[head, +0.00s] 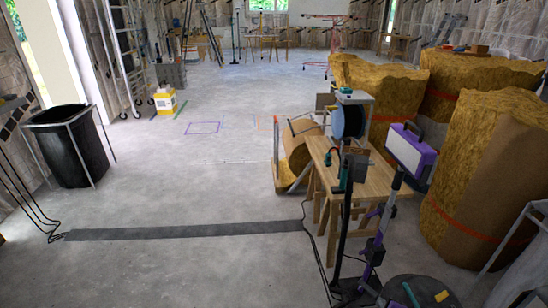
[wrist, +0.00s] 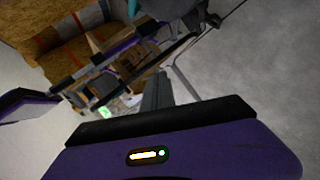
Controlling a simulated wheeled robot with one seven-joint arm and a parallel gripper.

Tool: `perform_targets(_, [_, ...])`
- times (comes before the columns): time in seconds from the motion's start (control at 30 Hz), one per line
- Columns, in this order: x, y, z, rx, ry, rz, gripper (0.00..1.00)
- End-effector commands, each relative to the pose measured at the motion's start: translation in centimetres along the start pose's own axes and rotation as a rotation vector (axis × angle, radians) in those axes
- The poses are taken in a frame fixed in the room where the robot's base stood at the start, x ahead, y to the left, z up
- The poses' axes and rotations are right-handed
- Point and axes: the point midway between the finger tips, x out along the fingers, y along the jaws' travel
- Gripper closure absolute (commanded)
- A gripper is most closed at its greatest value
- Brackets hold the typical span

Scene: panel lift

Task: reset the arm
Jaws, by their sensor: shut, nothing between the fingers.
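My gripper (wrist: 156,88) shows at the middle of the wrist view, as a narrow dark grey piece beyond a purple housing with a black edge and a small lit indicator. Its fingers are together with nothing held. The wrist view is dim and tilted, with yellow insulation at the upper left and pale floor at the right. In the head view I cannot make out the fingertips; purple and black linkwork stands at the lower right, in front of the wooden workbench (head: 385,208).
Insulation rolls (head: 480,170) crowd the right side. A blue cable reel (head: 347,120) stands on the workbench. A black bin (head: 70,150) stands at left. A dark strip (head: 180,230) crosses the floor; the middle floor is clear.

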Motion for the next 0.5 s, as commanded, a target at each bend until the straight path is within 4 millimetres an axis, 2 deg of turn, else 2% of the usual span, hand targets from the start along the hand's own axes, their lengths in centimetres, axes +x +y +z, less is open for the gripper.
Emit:
perform_targets(0.03, [-1.7,-0.7,-0.6,0.088,0.031,0.037,1.00])
perform_targets(0.2, [-7.7,-1.6,-2.3,0.385,0.147,0.144,1.00])
perform_targets(0.37, [-14.0,-2.3,-3.1,0.619,0.258,0.202,1.00])
perform_targets(0.5, [-19.9,-2.7,-3.4,0.795,0.350,0.230,1.00])
